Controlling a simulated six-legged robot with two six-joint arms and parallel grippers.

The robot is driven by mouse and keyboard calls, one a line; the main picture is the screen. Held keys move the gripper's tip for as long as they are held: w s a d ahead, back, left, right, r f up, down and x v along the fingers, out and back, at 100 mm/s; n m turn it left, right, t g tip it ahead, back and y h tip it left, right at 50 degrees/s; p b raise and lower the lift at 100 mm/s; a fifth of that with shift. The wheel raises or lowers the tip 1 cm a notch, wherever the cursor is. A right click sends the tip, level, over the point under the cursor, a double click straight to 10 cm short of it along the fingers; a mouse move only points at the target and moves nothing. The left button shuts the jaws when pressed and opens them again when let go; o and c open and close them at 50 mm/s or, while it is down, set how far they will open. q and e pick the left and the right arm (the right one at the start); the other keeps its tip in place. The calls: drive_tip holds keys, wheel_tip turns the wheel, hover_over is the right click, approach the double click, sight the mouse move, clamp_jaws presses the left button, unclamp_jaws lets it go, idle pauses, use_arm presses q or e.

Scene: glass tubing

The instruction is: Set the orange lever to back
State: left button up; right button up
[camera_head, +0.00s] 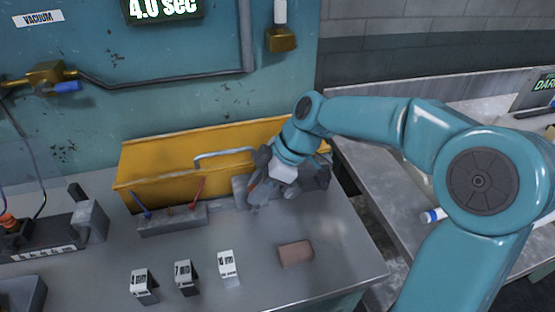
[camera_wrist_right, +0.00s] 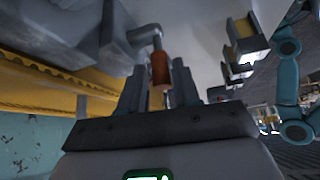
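The orange lever (camera_wrist_right: 159,69) shows in the right wrist view as an orange grip on a bent grey metal arm, joined to a grey block (camera_wrist_right: 100,35). My right gripper (camera_wrist_right: 160,82) has its two fingers on either side of the orange grip. Narrow gaps seem to show beside the grip, so the fingers look open around it. In the head view my right gripper (camera_head: 262,190) is low over the bench in front of the yellow box, and the lever is hidden behind it. My left gripper is in neither view.
A yellow box (camera_head: 150,165) with a pale blue handle stands behind. Left of my gripper is a grey block (camera_head: 172,220) with blue and red levers. Folded number cards (camera_head: 185,277) and a brown block (camera_head: 295,253) are in front. The bench's right front is mostly clear.

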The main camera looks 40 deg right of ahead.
drive_tip(key=v, duration=1.4)
drive_tip(key=shift+r+p, duration=0.15)
drive_tip(key=shift+p, duration=0.3)
drive_tip(key=shift+s+d, duration=0.1)
